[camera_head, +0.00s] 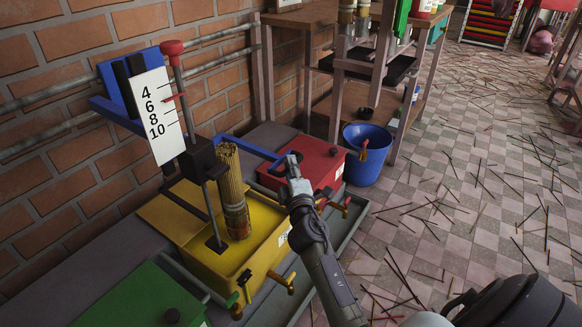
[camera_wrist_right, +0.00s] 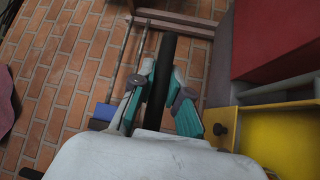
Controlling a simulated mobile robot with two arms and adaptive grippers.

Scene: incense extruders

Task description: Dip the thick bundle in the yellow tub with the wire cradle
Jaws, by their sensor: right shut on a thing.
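The thick bundle (camera_head: 233,185) of tan sticks stands upright, its lower end at the yellow tub (camera_head: 212,262). I cannot tell how deep it sits, and no wire cradle shows clearly around it. A post with a red knob (camera_head: 172,47) and a white scale marked 4 to 10 (camera_head: 158,112) stands beside the bundle. A blue lever (camera_head: 245,147) runs from this post towards my right gripper (camera_head: 291,166). In the right wrist view my gripper (camera_wrist_right: 158,95) is shut on the lever's black handle (camera_wrist_right: 163,70). The yellow tub (camera_wrist_right: 285,135) shows at the right there. My left gripper is not in view.
A red tub (camera_head: 318,163) stands behind the yellow one and a green tub (camera_head: 135,300) in front. Brass taps (camera_head: 282,282) stick out on the right side. A blue bucket (camera_head: 367,150) stands on the tiled floor, with loose sticks scattered around. A brick wall bounds the left.

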